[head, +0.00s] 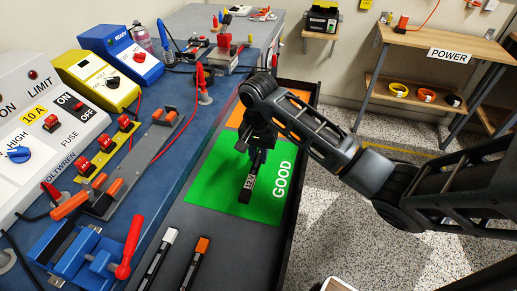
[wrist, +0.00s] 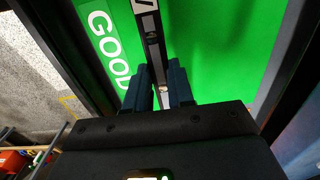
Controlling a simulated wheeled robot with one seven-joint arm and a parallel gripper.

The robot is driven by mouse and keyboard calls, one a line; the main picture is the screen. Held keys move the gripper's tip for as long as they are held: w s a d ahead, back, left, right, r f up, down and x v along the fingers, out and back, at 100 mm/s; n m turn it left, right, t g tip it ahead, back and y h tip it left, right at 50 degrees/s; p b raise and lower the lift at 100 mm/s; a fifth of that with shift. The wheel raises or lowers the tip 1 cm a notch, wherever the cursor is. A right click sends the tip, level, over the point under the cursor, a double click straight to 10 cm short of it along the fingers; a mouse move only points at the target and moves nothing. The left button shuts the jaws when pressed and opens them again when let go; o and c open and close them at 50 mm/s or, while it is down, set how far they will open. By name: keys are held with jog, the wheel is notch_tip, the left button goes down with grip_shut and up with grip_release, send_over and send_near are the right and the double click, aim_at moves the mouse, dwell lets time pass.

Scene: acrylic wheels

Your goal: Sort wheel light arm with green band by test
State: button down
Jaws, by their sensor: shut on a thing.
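My gripper (head: 258,157) is shut on a slim dark bar with a white label (head: 246,188), which seems to be the wheel light arm. The bar hangs down over the green GOOD area (head: 216,185); I cannot tell whether it touches the surface. In the wrist view the bar (wrist: 150,28) runs between the two blue-grey fingers (wrist: 160,88), above the green area (wrist: 220,40). No green band can be made out on it. Two similar dark bars lie at the front of the tray, one with a white end (head: 158,258) and one with an orange band (head: 195,262).
An orange area (head: 292,122) lies behind the green one, partly hidden by my arm. The dark tray wall (head: 291,232) edges the right side. On the left blue bench stand a white fuse box (head: 40,125), yellow box (head: 95,78), blue READY box (head: 122,55) and clamp fixture (head: 75,250).

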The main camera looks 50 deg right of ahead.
jog(key=shift+f+b, duration=0.75)
jog(key=shift+f, duration=1.65)
jog(key=shift+f, duration=0.5)
jog(key=c, duration=0.9)
grip_release()
jog(key=shift+r, duration=3.9)
